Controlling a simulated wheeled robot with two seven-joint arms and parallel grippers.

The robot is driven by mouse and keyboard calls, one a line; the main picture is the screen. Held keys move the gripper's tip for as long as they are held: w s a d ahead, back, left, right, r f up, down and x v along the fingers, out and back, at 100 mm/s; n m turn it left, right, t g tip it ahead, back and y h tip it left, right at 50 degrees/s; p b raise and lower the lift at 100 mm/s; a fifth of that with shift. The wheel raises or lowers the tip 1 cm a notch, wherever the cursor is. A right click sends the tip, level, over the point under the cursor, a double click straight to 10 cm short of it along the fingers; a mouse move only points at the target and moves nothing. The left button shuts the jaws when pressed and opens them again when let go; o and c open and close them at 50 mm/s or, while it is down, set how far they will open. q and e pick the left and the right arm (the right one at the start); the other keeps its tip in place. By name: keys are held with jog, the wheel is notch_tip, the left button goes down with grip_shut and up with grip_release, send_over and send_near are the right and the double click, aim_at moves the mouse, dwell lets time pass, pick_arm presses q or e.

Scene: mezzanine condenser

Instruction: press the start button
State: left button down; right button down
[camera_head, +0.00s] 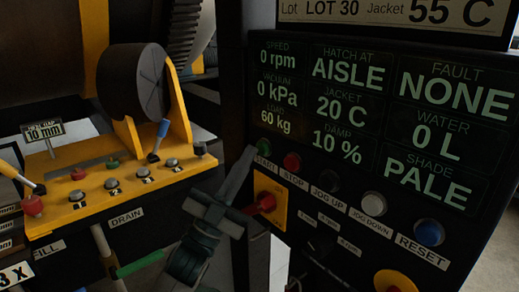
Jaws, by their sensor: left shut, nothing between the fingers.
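The start button (264,146) is a small dark green cap at the left end of the button row on the black control panel, above a label reading START. My left gripper (248,152) points up toward it, with its fingers shut and empty. The fingertips appear just left of the button in the picture; I cannot tell whether they touch it. My right gripper is not in view.
Along the row are a red STOP button (292,162), a dark JOG UP button (329,180), a white JOG DOWN button (374,204) and a blue RESET button (429,232). A red rotary handle (266,203) on a yellow plate sits close beside my gripper. A yellow bench (75,190) stands left.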

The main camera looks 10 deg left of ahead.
pick_arm(q)
jog(key=shift+w+d, duration=0.25)
jog(key=shift+w, duration=0.1)
dwell(0.6)
jog(key=shift+s+a, duration=0.55)
jog(key=shift+s, duration=0.1)
dwell(0.5)
jog(key=s+a, duration=0.1)
jog(key=s, duration=0.1)
jog(key=s+a, duration=0.2)
jog(key=shift+p, duration=0.3)
jog(key=shift+f, duration=0.1)
dwell(0.6)
